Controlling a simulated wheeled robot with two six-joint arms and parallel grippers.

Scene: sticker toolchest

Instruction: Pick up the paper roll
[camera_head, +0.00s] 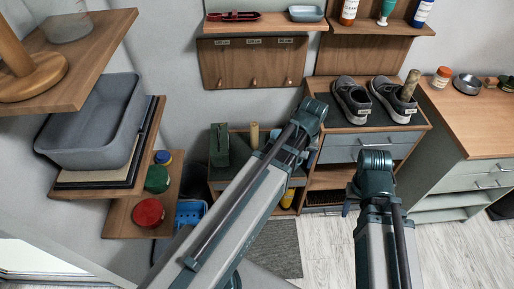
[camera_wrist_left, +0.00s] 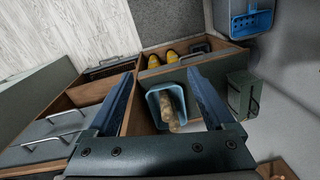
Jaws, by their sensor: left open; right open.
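A tan roll (camera_head: 254,136), likely the paper roll, stands upright behind my left arm in the head view. The left wrist view shows a mottled tan roll (camera_wrist_left: 172,108) in a small blue-grey holder (camera_wrist_left: 154,100). My left gripper (camera_wrist_left: 160,74) is open, with one finger on each side of the holder in the picture. I cannot tell how far the fingers are from the roll. The arm hides my left gripper in the head view. My right gripper (camera_head: 350,206) shows only in part beside its own arm and appears clear of the roll.
A green box (camera_head: 219,145) stands beside the roll. Grey shoes (camera_head: 352,98) stand on the cabinet to the right. A blue basket (camera_head: 190,213) and stepped shelves with a grey tub (camera_head: 92,125) are at left.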

